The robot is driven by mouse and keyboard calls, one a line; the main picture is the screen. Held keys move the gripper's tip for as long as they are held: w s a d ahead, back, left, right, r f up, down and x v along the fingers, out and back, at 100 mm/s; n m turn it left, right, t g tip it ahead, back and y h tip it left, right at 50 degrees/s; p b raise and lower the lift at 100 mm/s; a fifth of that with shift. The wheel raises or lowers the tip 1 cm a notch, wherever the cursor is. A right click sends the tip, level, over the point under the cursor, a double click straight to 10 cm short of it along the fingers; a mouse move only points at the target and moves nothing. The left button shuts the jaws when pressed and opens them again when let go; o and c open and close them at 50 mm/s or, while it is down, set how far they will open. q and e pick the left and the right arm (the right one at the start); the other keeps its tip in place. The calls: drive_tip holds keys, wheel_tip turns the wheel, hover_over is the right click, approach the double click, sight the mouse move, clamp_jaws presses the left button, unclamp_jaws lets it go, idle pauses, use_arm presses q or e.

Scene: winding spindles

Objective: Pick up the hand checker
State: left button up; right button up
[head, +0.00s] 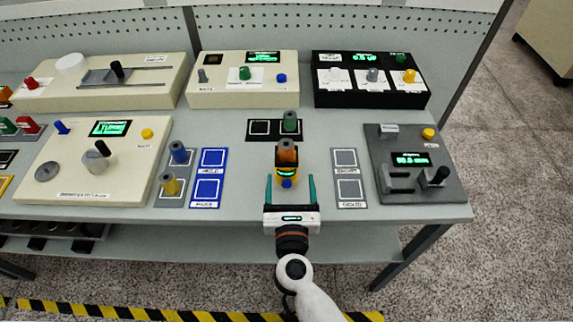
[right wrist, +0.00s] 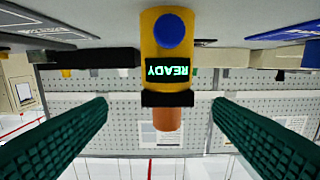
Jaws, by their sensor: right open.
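In the right wrist view the checker (right wrist: 163,45) shows a green READY display. My right gripper (head: 290,184) is open, with one green finger on each side of the checker. In the right wrist view both fingers (right wrist: 160,108) stand apart from it with clear gaps. My left gripper is not in view.
A black two-square plate (head: 260,127) with a dark green-grey spindle (head: 290,122) lies just behind the checker. A blue mat (head: 208,188) lies left and a grey mat (head: 350,188) right. A dark grey station (head: 415,150) stands further right. Cream and black consoles line the back.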

sight(289, 166)
drive_tip(key=w+p, duration=0.1)
drive_tip(key=w, duration=0.4)
drive_tip(key=shift+a+r, duration=0.1)
drive_tip(key=shift+w+r, duration=0.1)
drive_tip(key=shift+w, duration=0.15)
drive_tip(key=w, duration=0.1)
drive_tip(key=w+p, duration=0.1)
drive_tip(key=w, duration=0.1)
drive_tip(key=w+p, duration=0.1)
drive_tip(key=shift+w+a+r, duration=0.1)
drive_tip(key=shift+w+a, duration=0.1)
drive_tip(key=shift+a, duration=0.2)
drive_tip(key=shift+w, duration=0.2)
drive_tip(key=shift+s, duration=0.1)
drive_tip(key=shift+c, duration=0.8)
drive_tip(key=c, duration=1)
wheel_tip(289, 166, up, 10)
drive_tip(key=p, duration=0.8)
drive_tip(key=shift+r, duration=0.1)
drive_tip(key=shift+f, duration=0.25)
